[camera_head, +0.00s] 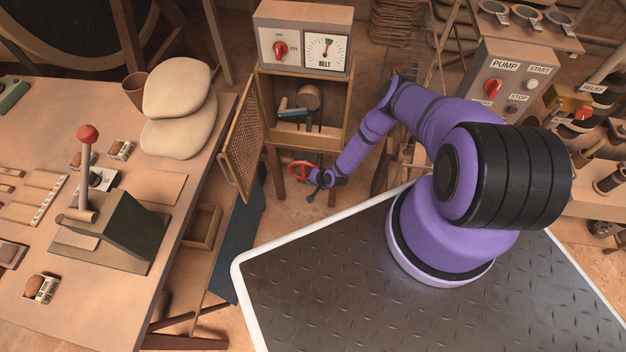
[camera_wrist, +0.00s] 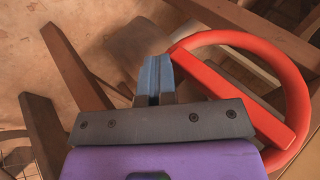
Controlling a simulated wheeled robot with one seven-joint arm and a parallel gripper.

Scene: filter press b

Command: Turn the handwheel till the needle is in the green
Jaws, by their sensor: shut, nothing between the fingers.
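The red handwheel (camera_head: 299,168) is low on the front of the wooden cabinet, under its open compartment. In the wrist view its rim (camera_wrist: 301,92) and one broad spoke (camera_wrist: 240,103) fill the right side; the lower part is hidden behind my gripper. My gripper (camera_head: 313,186) is beside the wheel. In the wrist view its fingers (camera_wrist: 155,75) are shut with nothing between them, just left of where spoke and rim meet; I cannot tell whether they touch. The BELT gauge (camera_head: 326,51) is on top of the cabinet, with a green patch near the top of its dial. Its needle is too small to read surely.
A red switch (camera_head: 280,50) sits left of the gauge. The cabinet's mesh door (camera_head: 243,133) stands open at the left, near the workbench (camera_head: 150,225). The compartment holds a roller and tools. A PUMP box (camera_head: 505,85) stands at the right.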

